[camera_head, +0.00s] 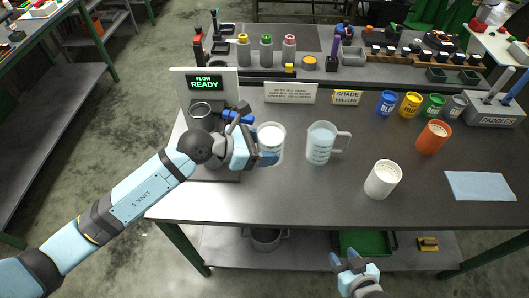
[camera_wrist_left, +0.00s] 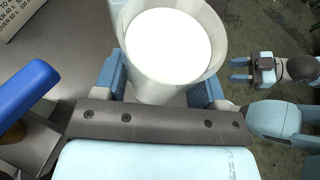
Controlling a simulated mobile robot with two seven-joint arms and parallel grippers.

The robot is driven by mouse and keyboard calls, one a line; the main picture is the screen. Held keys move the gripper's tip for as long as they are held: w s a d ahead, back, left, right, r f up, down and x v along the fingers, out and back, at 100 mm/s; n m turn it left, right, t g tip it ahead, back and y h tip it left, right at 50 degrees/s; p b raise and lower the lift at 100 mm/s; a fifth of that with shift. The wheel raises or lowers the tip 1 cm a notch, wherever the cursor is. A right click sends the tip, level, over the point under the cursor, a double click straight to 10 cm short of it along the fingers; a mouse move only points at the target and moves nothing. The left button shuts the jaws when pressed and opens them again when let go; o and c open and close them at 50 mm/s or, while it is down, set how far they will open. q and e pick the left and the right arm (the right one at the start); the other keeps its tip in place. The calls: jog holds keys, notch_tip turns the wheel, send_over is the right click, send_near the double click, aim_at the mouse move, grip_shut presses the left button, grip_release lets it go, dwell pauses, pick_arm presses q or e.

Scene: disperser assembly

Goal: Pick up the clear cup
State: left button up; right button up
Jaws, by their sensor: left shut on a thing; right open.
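The clear cup (camera_head: 272,136), see-through with white contents, is in my left gripper (camera_head: 262,152) over the left part of the grey bench. In the left wrist view the cup (camera_wrist_left: 172,45) sits upright between the two blue fingers, which press on it from both sides. I cannot tell whether its base touches the bench. A clear jug with a handle (camera_head: 321,144) stands just right of the cup, apart from it. My right gripper (camera_head: 351,262) is open and empty in front of the bench edge; it also shows in the left wrist view (camera_wrist_left: 240,70).
A white cup (camera_head: 382,180), an orange cup (camera_head: 433,137), paint cans (camera_head: 410,105) and a blue cloth (camera_head: 480,186) are right. Signs (camera_head: 290,93) stand behind. The front middle of the bench is clear.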

aim_at(258, 139)
pick_arm(q)
jog(key=shift+r, duration=1.35)
jog(key=shift+r, duration=0.15)
